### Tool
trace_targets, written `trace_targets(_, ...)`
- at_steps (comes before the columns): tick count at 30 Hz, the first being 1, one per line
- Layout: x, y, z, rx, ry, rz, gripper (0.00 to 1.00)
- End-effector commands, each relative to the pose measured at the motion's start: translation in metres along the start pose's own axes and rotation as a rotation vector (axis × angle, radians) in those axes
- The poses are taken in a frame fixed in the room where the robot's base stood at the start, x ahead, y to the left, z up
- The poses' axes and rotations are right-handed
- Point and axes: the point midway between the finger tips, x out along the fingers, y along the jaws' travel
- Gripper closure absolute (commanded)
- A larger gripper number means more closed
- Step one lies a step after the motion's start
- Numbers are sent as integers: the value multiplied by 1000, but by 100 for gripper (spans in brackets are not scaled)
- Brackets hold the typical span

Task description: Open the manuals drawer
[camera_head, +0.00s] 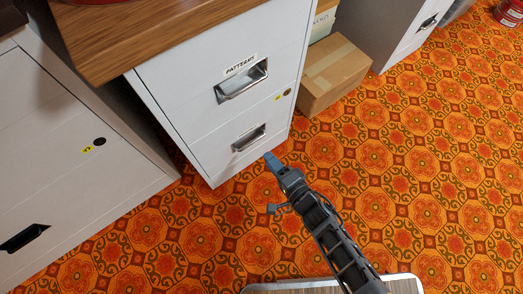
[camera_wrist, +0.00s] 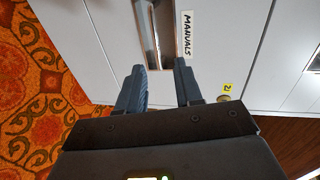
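The manuals drawer (camera_wrist: 108,62) is a white drawer front with a "MANUALS" label (camera_wrist: 187,35) beside its metal pull handle (camera_wrist: 152,35) in the wrist view. The drawer looks shut, flush with the cabinet. In the head view, the lower drawer's handle (camera_head: 249,138) sits below the "PATTERNS" drawer (camera_head: 205,65); no label is readable there. My gripper (camera_wrist: 160,85) is open and empty, its two blue-grey fingers pointing at the drawer front on either side of the handle's line. In the head view my gripper (camera_head: 270,158) is just in front of and slightly below the handle, apparently apart from it.
A cardboard box (camera_head: 333,75) stands on the floor right of the cabinet. Another white cabinet (camera_head: 60,150) stands at the left, and one more (camera_head: 385,25) at the back right. A wooden top (camera_head: 150,35) overhangs the drawers. The patterned floor (camera_head: 400,170) is clear at the right.

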Motion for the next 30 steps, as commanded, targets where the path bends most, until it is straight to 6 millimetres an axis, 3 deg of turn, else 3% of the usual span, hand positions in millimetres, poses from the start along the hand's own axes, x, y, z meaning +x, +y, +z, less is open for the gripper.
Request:
trace_targets(2, 12, 7, 4, 32, -13, 0, 65)
trace_targets(18, 81, 9, 6, 48, -19, -1, 65)
trace_targets(30, 92, 6, 6, 49, -18, 2, 65)
